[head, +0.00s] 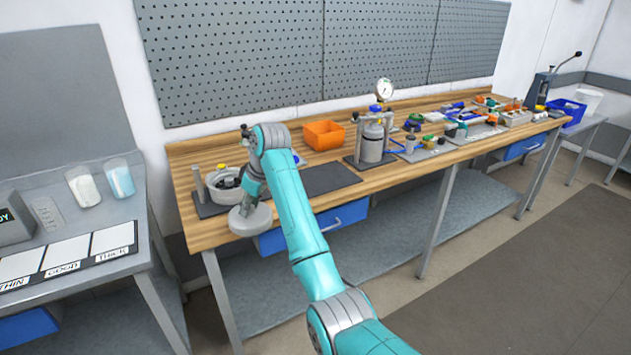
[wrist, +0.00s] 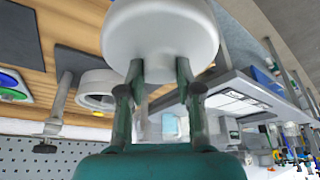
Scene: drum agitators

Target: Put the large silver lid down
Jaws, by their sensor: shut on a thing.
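The large silver lid (head: 250,219) is a round pale disc in the head view, at the front left edge of the wooden bench. In the wrist view the lid (wrist: 160,35) fills the top middle. My gripper (wrist: 158,75) is shut on the lid, with one finger on each side of its stem. In the head view my gripper (head: 247,197) points down above the lid. I cannot tell whether the lid touches the bench top. An open round pot (head: 224,192) on a dark mat stands just behind the lid; it also shows in the wrist view (wrist: 97,88).
A bare dark mat (head: 332,180) lies right of my gripper. An orange bin (head: 324,135) and a grey tank with a gauge (head: 372,146) stand farther along the wooden bench (head: 420,186). A grey table (head: 120,265) with two beakers stands at the left.

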